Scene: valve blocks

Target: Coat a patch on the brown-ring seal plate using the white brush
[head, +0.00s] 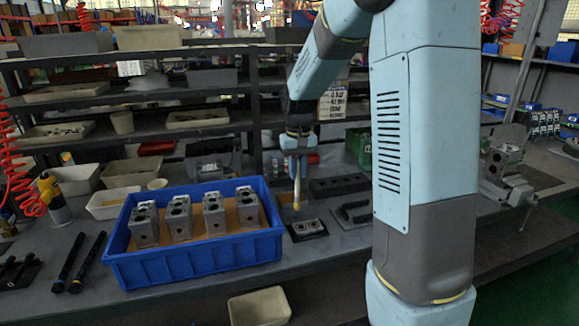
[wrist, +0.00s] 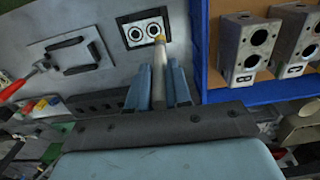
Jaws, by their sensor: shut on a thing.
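My gripper (head: 295,157) is shut on the white brush (head: 297,188), which hangs with its yellowish tip down. In the wrist view the brush (wrist: 159,85) stands between the two fingers of my gripper (wrist: 159,88). The seal plate (head: 308,229) is a small dark plate with two rings, flat on the bench to the right of the blue crate. It also shows at the top of the wrist view (wrist: 145,29). The brush tip appears above the plate's edge, apart from it in the head view. The rings' brown colour is hard to make out.
The blue crate (head: 197,262) holds several grey valve blocks (head: 180,221). A dark U-shaped piece (head: 352,212) lies right of the plate, and a long black block (head: 339,186) lies behind. Shelves with trays stand at the back.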

